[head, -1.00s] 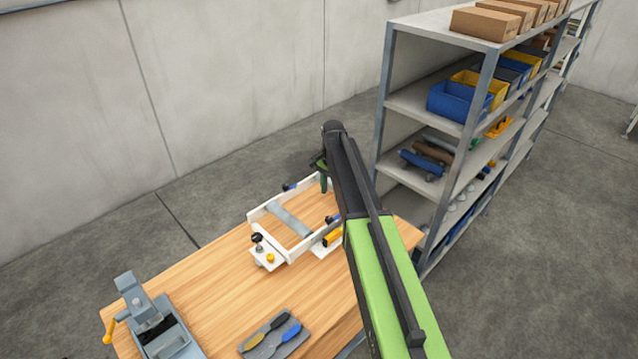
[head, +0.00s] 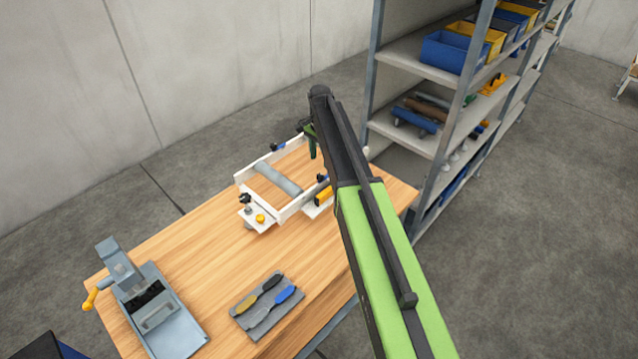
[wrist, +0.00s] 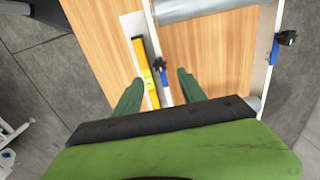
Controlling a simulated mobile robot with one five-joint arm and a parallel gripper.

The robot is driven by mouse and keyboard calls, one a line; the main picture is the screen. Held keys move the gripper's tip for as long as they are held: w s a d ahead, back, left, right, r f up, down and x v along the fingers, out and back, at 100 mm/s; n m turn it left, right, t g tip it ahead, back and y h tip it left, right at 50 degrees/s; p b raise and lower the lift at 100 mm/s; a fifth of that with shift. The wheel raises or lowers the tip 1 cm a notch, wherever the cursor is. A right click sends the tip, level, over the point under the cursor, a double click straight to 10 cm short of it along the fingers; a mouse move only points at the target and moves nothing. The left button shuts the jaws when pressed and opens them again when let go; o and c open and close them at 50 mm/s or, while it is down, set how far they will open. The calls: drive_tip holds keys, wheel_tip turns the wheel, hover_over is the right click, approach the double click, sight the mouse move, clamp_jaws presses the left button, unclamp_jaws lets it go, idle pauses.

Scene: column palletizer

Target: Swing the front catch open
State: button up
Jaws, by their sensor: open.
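A white frame (head: 291,209) with a grey roller (head: 278,178) across it lies on the wooden bench. A blue catch with a black knob (wrist: 160,68) is on its near rail; it also shows in the head view (head: 322,180). A second blue catch with a black knob (wrist: 275,50) is on the far rail, also in the head view (head: 278,147). My gripper (wrist: 160,90) is open and empty, with its green fingers apart. In the wrist view the near catch appears between and just beyond the fingertips; the height gap cannot be told. My arm hides part of the frame.
A yellow bar (wrist: 147,75) lies beside the near rail. A black knob (head: 245,199) and yellow knob (head: 260,218) sit at the frame's left corner. A tool tray (head: 267,305) and grey vise (head: 150,300) occupy the bench (head: 205,240). Shelves (head: 410,150) stand right.

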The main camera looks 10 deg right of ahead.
sight(320, 175)
wheel_tip(320, 175, down, 8)
drive_tip(key=b, duration=0.6)
drive_tip(key=shift+r, duration=0.25)
clamp_jaws()
